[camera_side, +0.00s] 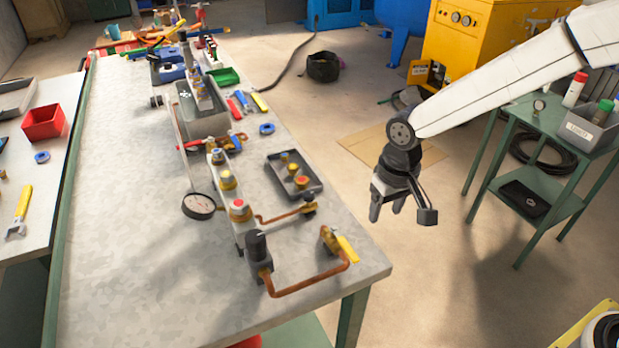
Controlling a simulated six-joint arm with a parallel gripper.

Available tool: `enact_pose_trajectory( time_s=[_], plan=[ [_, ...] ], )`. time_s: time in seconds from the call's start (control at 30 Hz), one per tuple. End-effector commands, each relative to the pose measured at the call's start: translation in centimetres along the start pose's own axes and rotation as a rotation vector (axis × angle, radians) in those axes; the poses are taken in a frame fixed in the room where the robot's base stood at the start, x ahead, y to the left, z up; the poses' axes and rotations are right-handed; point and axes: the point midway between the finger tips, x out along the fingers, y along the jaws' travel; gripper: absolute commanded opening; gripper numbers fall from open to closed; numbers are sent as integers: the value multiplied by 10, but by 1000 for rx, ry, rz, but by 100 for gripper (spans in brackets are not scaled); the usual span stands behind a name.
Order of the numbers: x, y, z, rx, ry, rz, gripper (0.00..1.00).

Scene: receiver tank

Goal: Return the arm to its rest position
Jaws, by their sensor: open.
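My gripper (402,212) hangs at the end of my white arm, pointing down, to the right of the long workbench (120,200). It is open and empty, with its dark fingers spread apart. It is clear of the bench edge and touches nothing that I can see. My arm reaches in from the upper right.
A green side table (535,135) with bottles stands right. A yellow machine (470,40) stands behind. Floor below my gripper is open.

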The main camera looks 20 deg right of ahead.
Motion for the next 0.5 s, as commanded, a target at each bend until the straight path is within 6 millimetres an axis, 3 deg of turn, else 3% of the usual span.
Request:
enact_pose_trajectory(
  time_s=[0.2,0.5],
  plan=[
    [-10,62,30,2,64,-7,60],
    [-14,124,84,-6,146,7,60]
  ],
)
